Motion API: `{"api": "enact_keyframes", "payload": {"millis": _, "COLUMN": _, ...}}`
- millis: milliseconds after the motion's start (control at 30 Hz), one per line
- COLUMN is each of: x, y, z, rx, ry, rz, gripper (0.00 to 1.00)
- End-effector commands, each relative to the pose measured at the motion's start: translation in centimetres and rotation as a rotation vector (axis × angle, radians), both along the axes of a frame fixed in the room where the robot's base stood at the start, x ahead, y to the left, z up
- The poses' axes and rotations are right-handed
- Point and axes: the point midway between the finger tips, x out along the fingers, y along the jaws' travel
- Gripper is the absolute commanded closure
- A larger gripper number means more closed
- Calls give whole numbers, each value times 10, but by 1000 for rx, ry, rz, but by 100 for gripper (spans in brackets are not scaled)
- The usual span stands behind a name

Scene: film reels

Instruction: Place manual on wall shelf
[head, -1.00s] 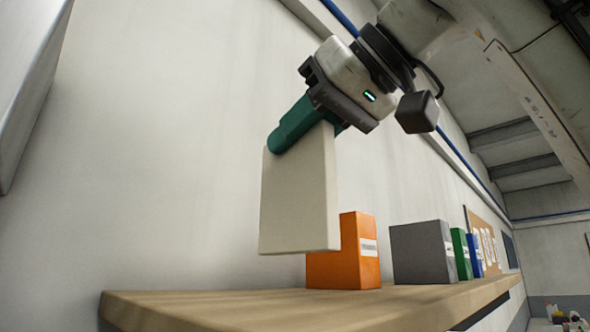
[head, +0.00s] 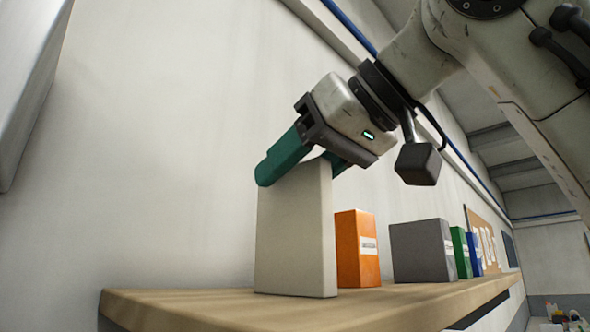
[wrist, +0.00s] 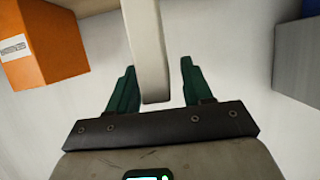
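The manual (head: 297,237), an off-white upright slab, stands on the wooden wall shelf (head: 200,306) near its left end. Its lower edge appears to rest on the shelf top. My gripper (head: 308,166) is above it, tilted down, with its green fingers on either side of the manual's top. In the wrist view the manual (wrist: 147,55) lies between the spread fingers of my gripper (wrist: 158,88), with a clear gap on the right finger's side. The gripper is open around the manual, not clamped on it.
An orange box (head: 358,248) stands just right of the manual. A grey box (head: 420,250), a green binder (head: 461,252) and a blue one (head: 474,253) stand farther along the shelf. The shelf's left end is bare. The wall is close behind.

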Motion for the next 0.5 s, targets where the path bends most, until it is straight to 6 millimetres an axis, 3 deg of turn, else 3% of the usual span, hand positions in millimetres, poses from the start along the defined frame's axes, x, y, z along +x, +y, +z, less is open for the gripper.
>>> {"api": "enact_keyframes", "payload": {"millis": 300, "x": -1, "y": -1, "z": 3, "rx": 1, "ry": -1, "rz": -1, "gripper": 50}}
{"api": "enact_keyframes", "payload": {"millis": 500, "x": -18, "y": -23, "z": 12, "rx": 2, "ry": -2, "rz": -2, "gripper": 50}}
